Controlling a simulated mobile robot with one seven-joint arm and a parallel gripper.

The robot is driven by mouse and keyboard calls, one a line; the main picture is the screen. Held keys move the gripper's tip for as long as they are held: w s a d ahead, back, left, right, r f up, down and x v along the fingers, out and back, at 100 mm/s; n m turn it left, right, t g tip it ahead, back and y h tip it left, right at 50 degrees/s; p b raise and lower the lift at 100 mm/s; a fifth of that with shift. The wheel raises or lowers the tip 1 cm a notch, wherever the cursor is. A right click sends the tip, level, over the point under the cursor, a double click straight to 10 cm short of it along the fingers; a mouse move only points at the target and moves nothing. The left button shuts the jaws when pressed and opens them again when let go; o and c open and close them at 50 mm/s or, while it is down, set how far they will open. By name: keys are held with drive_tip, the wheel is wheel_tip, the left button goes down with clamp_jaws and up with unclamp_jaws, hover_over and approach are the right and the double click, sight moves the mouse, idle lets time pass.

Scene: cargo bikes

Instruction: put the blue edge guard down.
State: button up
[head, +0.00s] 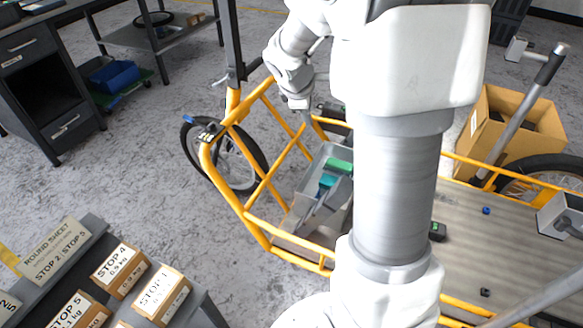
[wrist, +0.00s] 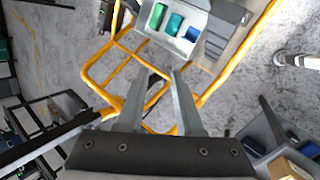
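My gripper (wrist: 164,74) is open. Its two grey fingers stand apart with nothing between them, only floor and yellow bike frame beyond. In the wrist view a blue piece (wrist: 193,33), which looks like the blue edge guard, lies in a light grey bin (wrist: 183,46), beside a teal piece (wrist: 174,24) and a green piece (wrist: 158,16). The gripper is apart from the bin. In the head view the bin (head: 303,204) stands at the front of the cargo bike, with the green (head: 340,165) and teal (head: 327,181) pieces inside. My arm hides part of the bike.
The yellow bike frame (head: 262,187) rails surround the bin. The wooden cargo bed (head: 465,240) carries a few small items. A cardboard box (head: 513,140) stands behind. Labelled stop boxes (head: 122,271) sit on a grey rack at lower left.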

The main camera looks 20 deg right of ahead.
drive_tip(key=s+a+r+m+y, duration=0.1)
drive_tip(key=s+a+r+m, duration=0.2)
drive_tip(key=s, duration=0.5)
drive_tip(key=s+a+r+m+t+y, duration=0.1)
drive_tip(key=s+a+r+m+y, duration=0.1)
drive_tip(key=s+a+r+m, duration=0.2)
drive_tip(key=s+a+r+m+y, duration=0.1)
drive_tip(key=s+a+r+m, duration=0.2)
drive_tip(key=s+a, duration=0.5)
drive_tip(key=s+m, duration=0.1)
drive_tip(key=s, duration=0.4)
drive_tip(key=shift+r+m+y, duration=0.2)
drive_tip(key=shift+m+y, duration=0.1)
drive_tip(key=shift+m, duration=0.1)
drive_tip(key=shift+r, duration=0.1)
wheel_tip(320, 180, up, 20)
drive_tip(key=p, duration=2)
drive_tip(key=shift+r+p, duration=0.15)
drive_tip(key=shift+p, duration=0.15)
drive_tip(key=shift+d, duration=0.15)
